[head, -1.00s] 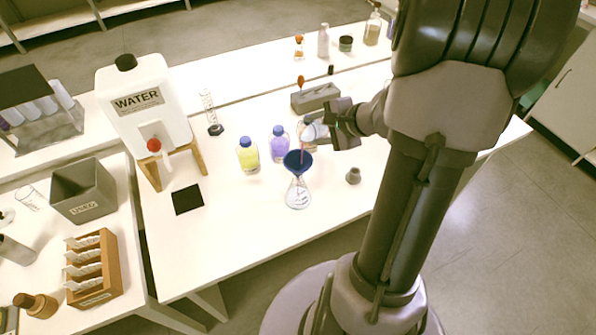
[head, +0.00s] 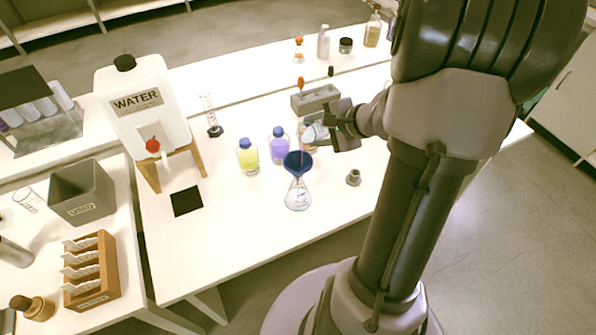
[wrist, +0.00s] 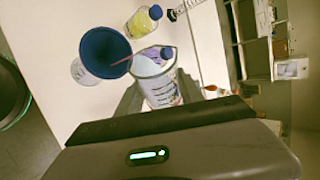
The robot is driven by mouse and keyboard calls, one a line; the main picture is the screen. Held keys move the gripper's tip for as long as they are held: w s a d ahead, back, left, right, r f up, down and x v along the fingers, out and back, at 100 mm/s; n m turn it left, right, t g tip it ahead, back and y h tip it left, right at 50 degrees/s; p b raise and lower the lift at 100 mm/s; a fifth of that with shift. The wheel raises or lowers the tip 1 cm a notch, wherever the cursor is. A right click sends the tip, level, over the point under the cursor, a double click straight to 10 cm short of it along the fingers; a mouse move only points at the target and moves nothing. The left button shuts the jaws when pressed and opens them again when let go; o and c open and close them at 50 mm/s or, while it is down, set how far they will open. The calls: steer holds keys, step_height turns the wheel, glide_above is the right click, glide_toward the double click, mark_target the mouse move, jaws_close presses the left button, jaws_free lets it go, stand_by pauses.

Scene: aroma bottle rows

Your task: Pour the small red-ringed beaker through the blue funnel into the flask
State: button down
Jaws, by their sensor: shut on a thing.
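My gripper (head: 329,128) is shut on a small clear beaker (head: 313,133), held tilted just above and to the right of the blue funnel (head: 298,161). In the wrist view the beaker (wrist: 158,88) sits between the fingers, with marks on its glass and its mouth toward the funnel (wrist: 104,50). The funnel stands in the mouth of a clear conical flask (head: 297,194), upright on the white table. The flask's contents are hard to tell. No red ring is clear on the beaker.
A yellow bottle (head: 248,157) and a purple bottle (head: 279,147), both blue-capped, stand behind the funnel. A small grey cup (head: 353,177) stands right of the flask. A black mat (head: 186,201) lies left; the front table is clear.

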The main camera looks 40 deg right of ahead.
steer(key=shift+a+f+n+h+b, duration=0.1)
steer(key=shift+f+n+h+b, duration=0.45)
steer(key=shift+b, duration=2.9)
stand_by(2.1)
steer(key=shift+r+h+b, duration=0.2)
steer(key=shift+h+b, duration=0.05)
steer(key=shift+b, duration=0.15)
steer(key=shift+s+a+r+t+h, duration=0.15)
steer(key=shift+a+r+t+h, duration=0.15)
steer(key=shift+a, duration=0.1)
stand_by(1.6)
